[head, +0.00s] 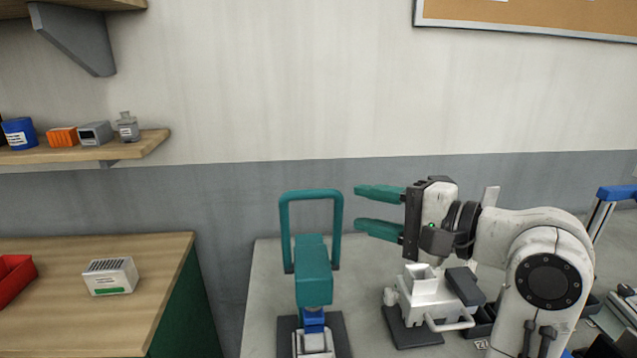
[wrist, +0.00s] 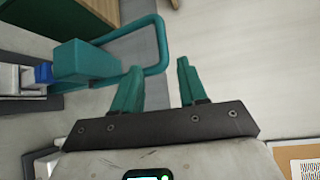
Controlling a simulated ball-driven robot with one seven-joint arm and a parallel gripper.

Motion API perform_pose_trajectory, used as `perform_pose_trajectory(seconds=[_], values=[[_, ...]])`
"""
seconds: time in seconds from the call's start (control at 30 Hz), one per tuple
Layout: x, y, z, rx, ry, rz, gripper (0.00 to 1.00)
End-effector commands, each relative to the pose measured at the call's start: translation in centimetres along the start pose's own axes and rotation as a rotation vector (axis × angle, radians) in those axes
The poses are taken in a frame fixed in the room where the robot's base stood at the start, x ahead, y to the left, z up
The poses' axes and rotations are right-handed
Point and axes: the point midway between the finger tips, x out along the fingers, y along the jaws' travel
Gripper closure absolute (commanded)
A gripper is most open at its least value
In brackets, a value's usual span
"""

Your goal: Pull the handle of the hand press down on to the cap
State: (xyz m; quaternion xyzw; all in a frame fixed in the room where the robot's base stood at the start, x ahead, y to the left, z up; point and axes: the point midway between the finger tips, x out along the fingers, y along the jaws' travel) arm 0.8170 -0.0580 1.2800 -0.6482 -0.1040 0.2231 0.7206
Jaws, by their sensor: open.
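The hand press (head: 313,275) stands on the grey table, with a teal head over a dark base. Its teal handle (head: 311,193) is a loop standing upright above the head. The handle also shows in the wrist view (wrist: 163,45), beside my fingers. A blue piece, perhaps the cap (head: 313,320), sits below the press head; it also shows in the wrist view (wrist: 43,73). My gripper (head: 378,210) is open and empty, its teal fingers pointing left toward the handle's right side. In the head view a gap shows between fingertips and handle.
A white device (head: 428,295) on a dark base stands below my gripper, right of the press. A wooden bench (head: 150,250) at the left holds a white box (head: 110,276) and a red bin (head: 15,278). A wall shelf (head: 140,147) holds small containers. The table between press and bench is clear.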

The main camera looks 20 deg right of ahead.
Motion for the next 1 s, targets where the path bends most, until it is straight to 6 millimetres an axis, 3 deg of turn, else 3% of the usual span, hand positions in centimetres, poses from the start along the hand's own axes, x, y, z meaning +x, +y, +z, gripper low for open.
perform_pose_trajectory(seconds=[0.17, 0.5, 0.7, 1.0], values=[[1.3, -0.4, 0.1, 0.010, -0.006, -0.006, 0.58], [7.3, -0.4, 0.2, 0.008, -0.007, -0.002, 0.58], [9.8, -0.4, 0.1, 0.008, -0.005, -0.004, 0.58], [10.8, -0.2, 0.1, 0.006, -0.002, -0.005, 0.58]])
